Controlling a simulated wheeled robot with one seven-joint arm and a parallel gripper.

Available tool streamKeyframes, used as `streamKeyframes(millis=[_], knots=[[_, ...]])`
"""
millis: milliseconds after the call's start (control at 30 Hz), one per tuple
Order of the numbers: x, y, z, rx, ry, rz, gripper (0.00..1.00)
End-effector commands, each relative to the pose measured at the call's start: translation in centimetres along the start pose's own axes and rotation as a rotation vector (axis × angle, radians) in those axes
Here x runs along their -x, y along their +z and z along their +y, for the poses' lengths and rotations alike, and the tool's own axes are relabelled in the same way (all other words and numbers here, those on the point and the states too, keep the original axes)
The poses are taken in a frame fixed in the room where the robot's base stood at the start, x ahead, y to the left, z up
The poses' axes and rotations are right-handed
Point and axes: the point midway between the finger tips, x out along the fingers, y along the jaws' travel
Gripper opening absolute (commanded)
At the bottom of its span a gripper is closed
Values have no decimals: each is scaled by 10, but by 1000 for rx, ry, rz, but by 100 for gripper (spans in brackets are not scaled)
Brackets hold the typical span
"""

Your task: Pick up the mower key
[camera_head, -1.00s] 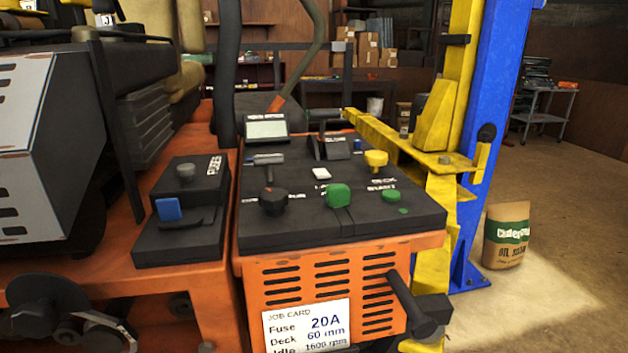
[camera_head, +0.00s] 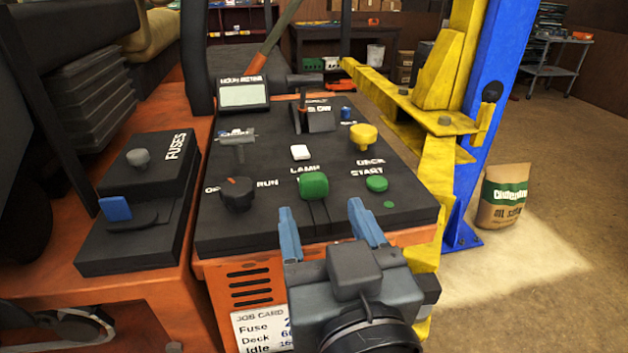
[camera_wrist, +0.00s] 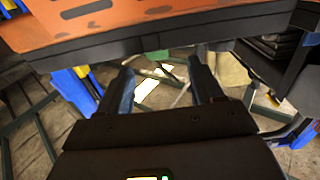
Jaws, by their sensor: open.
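I cannot make out a mower key for certain. The black control panel (camera_head: 275,225) carries a black knob (camera_head: 237,194) with an orange mark between worn lettering and RUN. Behind it stands a grey T-shaped piece (camera_head: 237,146), whose identity I cannot tell. My gripper (camera_head: 328,225) is open and empty at the panel's front edge, right of the black knob and just in front of the green knob (camera_head: 314,186). In the wrist view my gripper's two fingers (camera_wrist: 163,78) are apart with nothing between them, below the orange body's edge (camera_wrist: 140,28).
A yellow knob (camera_head: 363,137), a white button (camera_head: 300,152) and a green START button (camera_head: 376,184) sit on the panel. A fuse box (camera_head: 135,235) with a blue piece (camera_head: 115,208) is left. The yellow lift arm (camera_head: 408,105) and blue post (camera_head: 497,80) stand right.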

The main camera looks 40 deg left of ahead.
Motion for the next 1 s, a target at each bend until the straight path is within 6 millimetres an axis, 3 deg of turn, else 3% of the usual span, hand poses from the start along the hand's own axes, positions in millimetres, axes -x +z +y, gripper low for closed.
streamKeyframes(millis=[367, 700, 1000], knots=[[-32, -1, 1, -1, 0, -1, 66], [-74, 0, 4, 0, 0, 1, 66], [-78, 2, 4, 0, 1, 0, 65]])
